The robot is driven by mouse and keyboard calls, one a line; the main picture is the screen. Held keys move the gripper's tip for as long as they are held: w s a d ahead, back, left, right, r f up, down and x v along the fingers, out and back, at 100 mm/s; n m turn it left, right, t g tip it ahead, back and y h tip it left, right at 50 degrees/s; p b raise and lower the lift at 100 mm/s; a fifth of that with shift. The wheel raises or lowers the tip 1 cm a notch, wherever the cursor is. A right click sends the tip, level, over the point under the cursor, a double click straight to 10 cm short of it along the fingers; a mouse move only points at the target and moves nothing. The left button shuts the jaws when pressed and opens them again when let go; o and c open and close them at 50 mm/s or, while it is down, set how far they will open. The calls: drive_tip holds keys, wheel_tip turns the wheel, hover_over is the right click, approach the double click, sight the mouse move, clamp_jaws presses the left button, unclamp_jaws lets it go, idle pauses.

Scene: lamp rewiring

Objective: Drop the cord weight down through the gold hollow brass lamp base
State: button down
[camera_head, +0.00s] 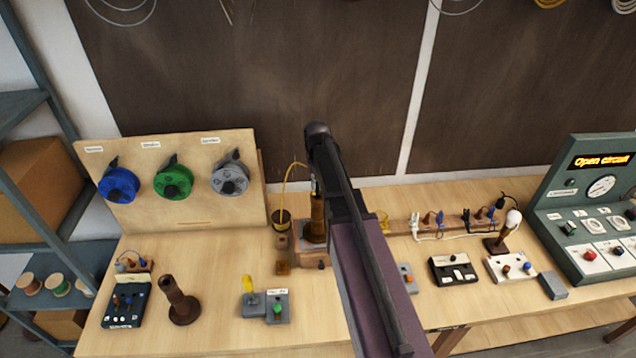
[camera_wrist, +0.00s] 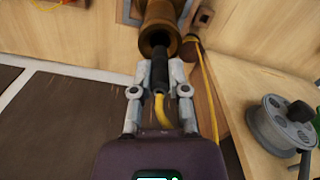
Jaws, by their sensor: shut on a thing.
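The gold-brown hollow lamp base (camera_head: 317,213) stands upright in a wooden holder near the middle of the bench. In the wrist view its open round end (camera_wrist: 158,38) faces me. My gripper (camera_wrist: 160,88) is shut on the black cord weight (camera_wrist: 160,70), with the yellow cord (camera_wrist: 161,112) trailing from it. The weight's far end is at the mouth of the base; I cannot tell whether it is inside. In the head view my gripper (camera_head: 316,183) is just above the base, and my arm hides part of it. The cord (camera_head: 290,175) arcs down to a cup at left.
A brown cup (camera_head: 282,222) stands close left of the base. A second, darker lamp base (camera_head: 178,302) stands front left. A board with blue, green and grey reels (camera_head: 230,178) is behind. Switch boxes (camera_head: 453,270) and a tester panel (camera_head: 597,200) are at right.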

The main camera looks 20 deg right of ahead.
drive_tip(key=shift+f+b, duration=1.25)
drive_tip(key=shift+f, duration=0.2)
drive_tip(key=c, duration=0.5)
unclamp_jaws()
drive_tip(key=shift+c, duration=0.2)
drive_tip(key=shift+r, duration=0.15)
